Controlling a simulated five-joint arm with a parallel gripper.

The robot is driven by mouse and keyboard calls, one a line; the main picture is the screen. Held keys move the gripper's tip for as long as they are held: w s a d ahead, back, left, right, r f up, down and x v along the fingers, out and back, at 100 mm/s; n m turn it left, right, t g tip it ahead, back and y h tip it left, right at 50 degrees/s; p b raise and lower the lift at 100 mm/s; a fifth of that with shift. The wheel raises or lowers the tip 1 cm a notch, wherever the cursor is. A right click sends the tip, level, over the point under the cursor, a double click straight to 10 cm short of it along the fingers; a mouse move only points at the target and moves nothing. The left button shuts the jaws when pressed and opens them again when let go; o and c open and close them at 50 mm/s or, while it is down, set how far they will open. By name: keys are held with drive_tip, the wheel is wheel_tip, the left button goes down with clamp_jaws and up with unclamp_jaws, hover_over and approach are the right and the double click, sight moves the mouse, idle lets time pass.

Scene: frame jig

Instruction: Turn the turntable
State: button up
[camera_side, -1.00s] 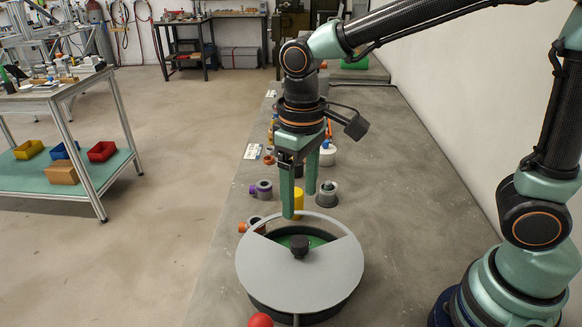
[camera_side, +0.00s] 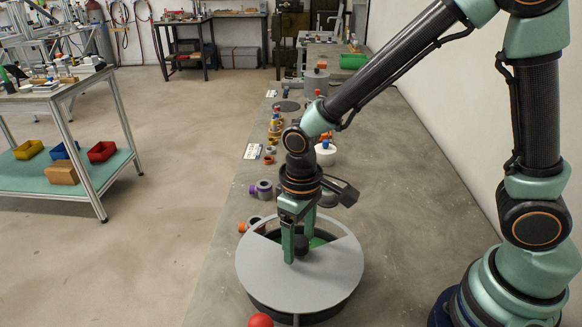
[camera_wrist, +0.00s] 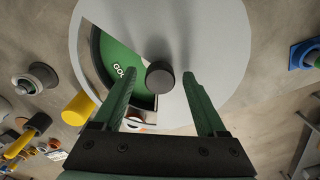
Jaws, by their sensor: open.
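The turntable (camera_side: 300,280) is a round grey disc on a dark drum, with a wedge-shaped opening at its far side in the side view. A dark round knob (camera_wrist: 160,77) stands at its middle. Through the opening the wrist view shows a green surface (camera_wrist: 128,62) with white lettering, partly hidden. My gripper (camera_side: 300,252) is open and points down, low over the disc. Its two green fingers (camera_wrist: 170,84) stand apart on either side of the knob in the wrist view. I cannot tell whether a finger touches the disc or the knob.
A red ball (camera_side: 260,320) is at the near edge of the turntable. A yellow cylinder (camera_wrist: 78,108), purple fitting (camera_side: 262,189) and orange-ended fitting (camera_side: 248,224) stand close by. More small parts line the bench behind. The bench right of the turntable is clear.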

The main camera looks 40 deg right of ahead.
clamp_jaws()
idle(1.4)
